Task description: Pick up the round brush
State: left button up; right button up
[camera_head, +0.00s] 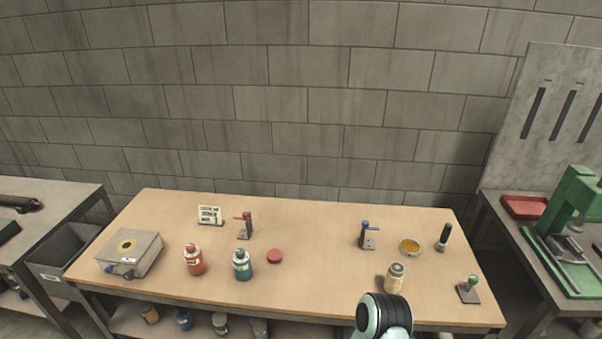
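What looks like the round brush (446,232) is at the right part of the wooden table (320,210). It has a black handle pointing up, tilted a little to the right, and a paler lower end on the tabletop. It stands just right of a round yellow dish, with a small gap. Neither gripper's fingers show. A black and pale mint part of one of my arms (384,315) is at the table's front edge, well away from the brush.
A cream jar (395,277) stands just behind my arm part. A green-knobbed stand (468,289), yellow dish (410,246) and blue-topped stand (366,235) are near. Red (194,260) and teal (242,265) bottles stand left. The table's middle is mostly clear.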

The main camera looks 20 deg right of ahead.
aim_at(440, 246)
jog(key=z, duration=2)
